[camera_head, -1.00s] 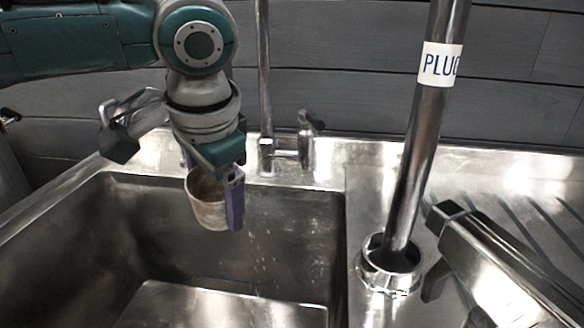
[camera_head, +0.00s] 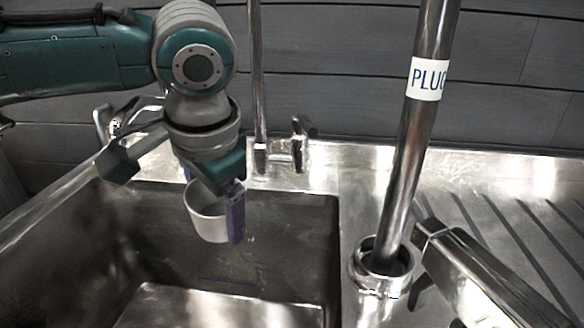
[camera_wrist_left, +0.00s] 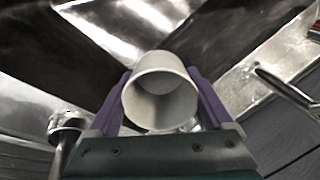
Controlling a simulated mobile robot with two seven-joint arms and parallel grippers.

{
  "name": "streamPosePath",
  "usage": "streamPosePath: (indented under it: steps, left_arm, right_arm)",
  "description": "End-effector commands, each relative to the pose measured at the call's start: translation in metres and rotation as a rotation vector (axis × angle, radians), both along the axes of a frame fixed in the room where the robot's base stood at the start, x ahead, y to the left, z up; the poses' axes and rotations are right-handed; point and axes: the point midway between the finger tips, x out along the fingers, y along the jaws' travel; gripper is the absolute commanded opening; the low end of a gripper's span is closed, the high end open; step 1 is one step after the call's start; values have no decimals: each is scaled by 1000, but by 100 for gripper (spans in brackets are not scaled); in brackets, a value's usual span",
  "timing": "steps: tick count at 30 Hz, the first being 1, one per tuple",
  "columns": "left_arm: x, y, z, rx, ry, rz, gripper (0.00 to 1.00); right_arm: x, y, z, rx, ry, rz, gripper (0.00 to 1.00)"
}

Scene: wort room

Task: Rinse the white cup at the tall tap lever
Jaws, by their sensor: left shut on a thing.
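The white cup (camera_head: 207,219) hangs over the left side of the sink, tilted, its mouth up and partly toward me. My left gripper (camera_head: 214,212) is shut on it, with a purple finger on either side. In the left wrist view the cup (camera_wrist_left: 160,95) sits between both purple fingers and its inside looks pale and empty. The tall tap lever (camera_head: 301,143) stands on the sink's back ledge, right of the thin upright pipe (camera_head: 258,80) and behind and right of the cup. No falling water shows.
The steel sink basin (camera_head: 285,215) is open below the cup. A thick pole marked PLUG (camera_head: 404,160) stands in a collar right of the basin. A bent metal handle is at left (camera_head: 112,120).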

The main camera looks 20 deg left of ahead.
Motion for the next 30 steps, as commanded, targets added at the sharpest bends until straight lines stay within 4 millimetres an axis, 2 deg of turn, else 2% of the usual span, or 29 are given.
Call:
streamPosePath:
  steps: [4,8,30]
  left_arm:
    - [0,0,0,0,0,0,29]
    - [-7,5,2,2,3,2,29]
    - [-63,37,2,2,2,2,29]
  right_arm:
    - [0,0,1,0,0,0,49]
    - [0,0,11,0,0,0,49]
    - [0,0,70,0,0,0,49]
